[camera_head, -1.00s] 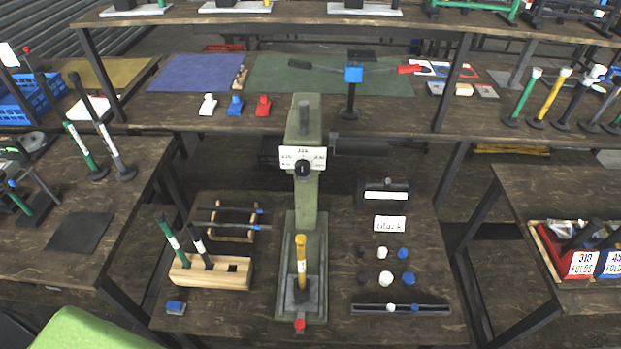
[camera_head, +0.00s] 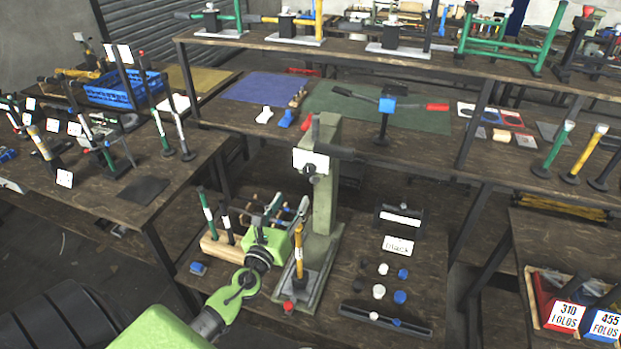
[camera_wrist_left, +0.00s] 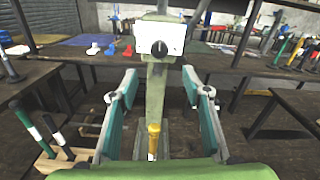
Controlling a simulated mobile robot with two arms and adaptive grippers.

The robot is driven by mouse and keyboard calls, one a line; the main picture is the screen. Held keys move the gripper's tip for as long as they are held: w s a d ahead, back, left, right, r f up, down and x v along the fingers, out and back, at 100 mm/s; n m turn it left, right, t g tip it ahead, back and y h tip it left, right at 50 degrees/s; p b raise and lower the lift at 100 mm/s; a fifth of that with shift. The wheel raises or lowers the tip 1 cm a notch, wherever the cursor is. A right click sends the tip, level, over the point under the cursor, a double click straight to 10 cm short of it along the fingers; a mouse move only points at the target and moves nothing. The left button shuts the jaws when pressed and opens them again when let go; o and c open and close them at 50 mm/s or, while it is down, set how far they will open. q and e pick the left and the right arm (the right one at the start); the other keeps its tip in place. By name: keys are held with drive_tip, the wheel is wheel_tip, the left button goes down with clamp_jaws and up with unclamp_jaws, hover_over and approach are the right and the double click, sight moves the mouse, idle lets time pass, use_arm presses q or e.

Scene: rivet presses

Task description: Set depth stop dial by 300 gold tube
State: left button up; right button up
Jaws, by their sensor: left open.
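The green rivet press (camera_head: 325,190) stands on the middle table. Its black dial (camera_head: 309,170) sits on a white plate (camera_head: 303,157) on the press head; the plate's marks are too small to read. The dial also shows in the left wrist view (camera_wrist_left: 159,48), ahead of and above the fingertips. The gold tube (camera_head: 299,255) stands upright on the press base and shows low between the fingers in the left wrist view (camera_wrist_left: 153,138). My left gripper (camera_head: 288,212) is open and empty, to the left of the press column and below the dial. My right gripper is not in view.
A wooden block (camera_head: 222,250) holding dark and green tubes stands left of the press. Red and blue bins (camera_head: 566,315) stand on the right table.

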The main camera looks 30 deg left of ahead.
use_arm(q)
approach(308, 172)
drive_tip(key=x, duration=0.7)
drive_tip(key=shift+f, duration=0.1)
drive_tip(key=shift+w+a, duration=0.15)
drive_tip(key=shift+w, duration=0.5)
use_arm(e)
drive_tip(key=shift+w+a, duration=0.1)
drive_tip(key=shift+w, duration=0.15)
use_arm(q)
drive_tip(key=c, duration=1.1)
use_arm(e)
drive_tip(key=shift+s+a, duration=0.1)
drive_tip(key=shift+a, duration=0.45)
